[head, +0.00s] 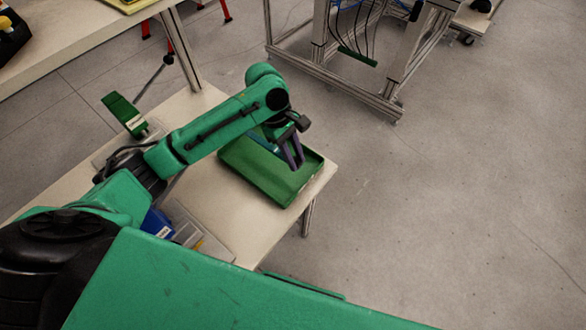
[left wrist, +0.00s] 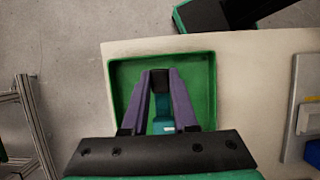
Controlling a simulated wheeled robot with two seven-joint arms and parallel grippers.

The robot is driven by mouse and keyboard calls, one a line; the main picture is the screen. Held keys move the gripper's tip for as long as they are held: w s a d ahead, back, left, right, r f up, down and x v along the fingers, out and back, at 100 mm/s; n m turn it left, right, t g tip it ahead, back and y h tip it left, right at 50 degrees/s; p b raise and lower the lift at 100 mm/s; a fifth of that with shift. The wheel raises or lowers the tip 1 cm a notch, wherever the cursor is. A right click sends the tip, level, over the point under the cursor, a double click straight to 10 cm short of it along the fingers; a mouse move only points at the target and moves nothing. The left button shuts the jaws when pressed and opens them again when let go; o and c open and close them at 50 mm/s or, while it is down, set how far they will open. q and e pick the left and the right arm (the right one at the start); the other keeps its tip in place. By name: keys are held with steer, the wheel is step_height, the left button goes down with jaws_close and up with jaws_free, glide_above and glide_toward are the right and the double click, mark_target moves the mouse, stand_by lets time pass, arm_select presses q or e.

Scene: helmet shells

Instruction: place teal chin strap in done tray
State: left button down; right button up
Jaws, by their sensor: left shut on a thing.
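The green done tray (head: 284,197) sits near the right corner of the table. It also shows in the left wrist view (left wrist: 206,75), below the fingers. My left gripper (head: 296,163) is over the tray, its purple fingers pointing down. In the left wrist view the gripper (left wrist: 159,85) is shut on the teal chin strap (left wrist: 162,117), seen between the fingers. A bit of teal (head: 262,141) shows beside the gripper in the head view. The gap between strap and tray floor is hard to judge. My right gripper is not in view.
A green labelled block (head: 122,112) stands farther left on the table (head: 215,217). A blue bin (head: 157,222) and a grey plate lie at the near side. The table edge is close to the tray. A metal frame (head: 350,75) stands behind on the floor.

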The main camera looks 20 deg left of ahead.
mark_target(299, 181)
arm_select(q)
step_height(299, 181, down, 7)
steer(key=shift+s+d, duration=0.1)
steer(key=c, duration=0.7)
jaws_free()
steer(key=v, duration=1.2)
